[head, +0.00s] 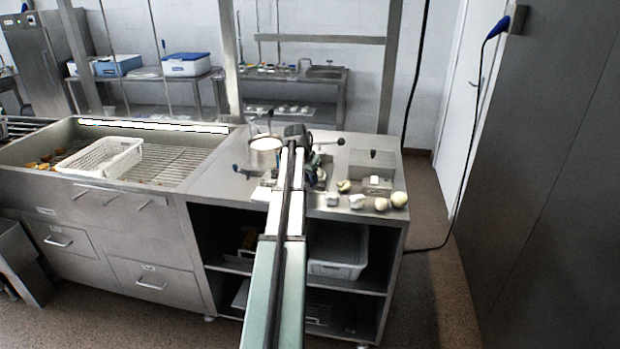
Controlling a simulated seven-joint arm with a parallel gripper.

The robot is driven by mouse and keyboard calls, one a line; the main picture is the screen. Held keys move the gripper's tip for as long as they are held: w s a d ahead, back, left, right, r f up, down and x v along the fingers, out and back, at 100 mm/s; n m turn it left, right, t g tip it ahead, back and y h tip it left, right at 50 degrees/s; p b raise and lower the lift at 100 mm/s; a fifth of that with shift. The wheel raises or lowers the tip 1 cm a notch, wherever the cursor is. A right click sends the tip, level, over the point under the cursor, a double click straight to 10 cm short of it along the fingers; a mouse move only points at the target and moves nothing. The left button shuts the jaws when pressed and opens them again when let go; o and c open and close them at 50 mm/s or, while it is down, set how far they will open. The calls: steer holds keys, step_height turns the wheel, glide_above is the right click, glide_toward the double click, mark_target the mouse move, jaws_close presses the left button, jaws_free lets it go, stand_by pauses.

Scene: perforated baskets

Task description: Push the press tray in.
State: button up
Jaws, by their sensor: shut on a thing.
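The press stands on the steel counter, with a light round pot (265,151) at its upper left. A pale flat piece, which looks like the press tray (262,192), shows low beside the left edge of my arm. My arm reaches over the counter and hides much of the press and the tray. My gripper (314,181) is partly seen just right of the arm, low over the counter. It is shut on what appears to be the press tray; the fingertips and the contact are too small and covered to make out clearly.
Several pale round pieces (381,204) lie along the counter's front right edge, near a small steel box (378,184). A white perforated basket (103,158) sits in the sink at left; another basket (338,252) is on the shelf below.

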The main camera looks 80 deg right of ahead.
jaws_close()
steer(key=d, duration=0.9)
steer(key=shift+d+r, duration=0.1)
steer(key=shift+d, duration=0.2)
steer(key=shift+o, duration=1.9)
jaws_free()
steer(key=shift+d, duration=0.1)
steer(key=o, duration=0.3)
